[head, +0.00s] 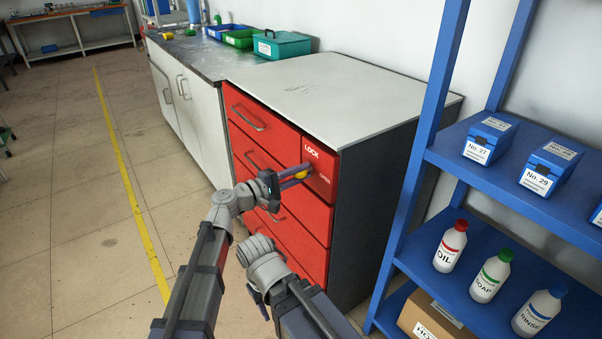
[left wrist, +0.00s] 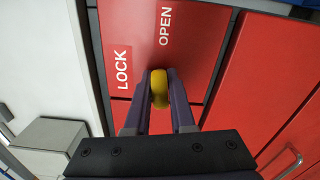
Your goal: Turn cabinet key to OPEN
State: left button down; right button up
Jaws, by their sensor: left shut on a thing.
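The yellow cabinet key (head: 302,174) is on the red front panel at the cabinet's upper right corner. My left gripper (head: 296,178) is shut on it, with one finger on each side of the key (left wrist: 160,88) in the left wrist view. There the key's long side runs up and down the picture, its upper end toward the word OPEN (left wrist: 165,26). The LOCK label (left wrist: 121,70) is to the left of the key. My right gripper (head: 258,299) is low in front of the cabinet, partly hidden by my arms; its fingers are unclear.
The red drawer cabinet (head: 258,119) has a bare pale top (head: 335,85). A blue shelf rack (head: 465,175) with labelled boxes and bottles stands close on the right. Green bins and a teal box (head: 283,46) are on the counter behind. The floor at left is clear.

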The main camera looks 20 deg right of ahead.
aim_at(294, 176)
pick_arm(q)
jog(key=shift+f+m, duration=0.1)
jog(key=shift+m, duration=0.9)
jog(key=c, duration=0.8)
grip_release()
jog(key=shift+a, duration=0.1)
jog(key=v, duration=0.7)
jog(key=shift+s+a, duration=0.15)
jog(key=shift+a, duration=0.1)
